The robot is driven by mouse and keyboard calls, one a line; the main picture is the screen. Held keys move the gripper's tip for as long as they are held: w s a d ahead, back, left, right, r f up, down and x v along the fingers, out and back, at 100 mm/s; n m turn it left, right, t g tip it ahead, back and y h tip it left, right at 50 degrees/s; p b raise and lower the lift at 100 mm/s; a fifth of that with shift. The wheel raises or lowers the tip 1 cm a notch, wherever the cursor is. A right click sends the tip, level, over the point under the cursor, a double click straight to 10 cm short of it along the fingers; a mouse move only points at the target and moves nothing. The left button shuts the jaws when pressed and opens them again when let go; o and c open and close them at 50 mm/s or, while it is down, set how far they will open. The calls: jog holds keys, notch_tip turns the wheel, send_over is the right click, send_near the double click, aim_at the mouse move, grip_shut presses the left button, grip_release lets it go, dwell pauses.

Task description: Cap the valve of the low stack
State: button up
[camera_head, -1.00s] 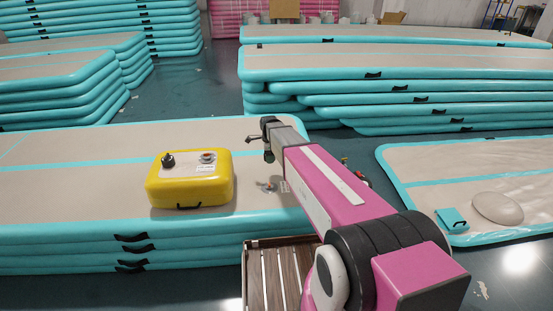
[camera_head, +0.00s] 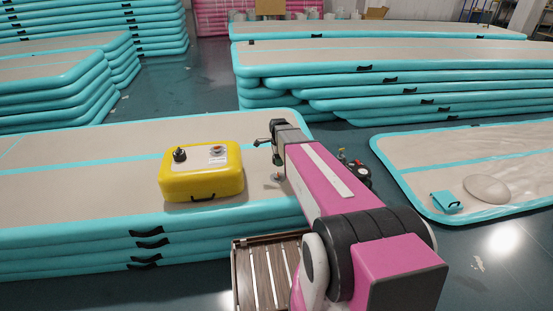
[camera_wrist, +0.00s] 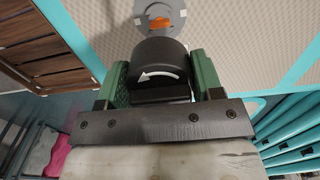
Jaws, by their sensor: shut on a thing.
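The low stack (camera_head: 90,205) of beige mats with turquoise sides fills the left middle of the head view. Its valve (camera_wrist: 176,12), a grey disc with an orange centre, shows at the top of the wrist view, on the beige surface. My gripper (camera_wrist: 160,78) has green fingers shut on a black cap (camera_wrist: 158,62) with a white curved arrow. The cap appears just in front of the valve in the wrist view and hides its lower part. Whether they touch cannot be told.
A yellow box (camera_head: 201,172) with a black knob sits on the low stack, left of my arm. A wooden slatted crate (camera_head: 262,272) stands at its front. A flat mat (camera_head: 455,165) lies at right with a teal pouch (camera_head: 446,202). Taller stacks stand behind.

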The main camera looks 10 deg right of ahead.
aim_at(278, 174)
jog(key=shift+f, duration=2.9)
jog(key=shift+f, duration=2.05)
jog(key=n, duration=0.5)
jog(key=shift+n, duration=1)
jog(key=n, duration=0.3)
jog(key=shift+n, duration=0.4)
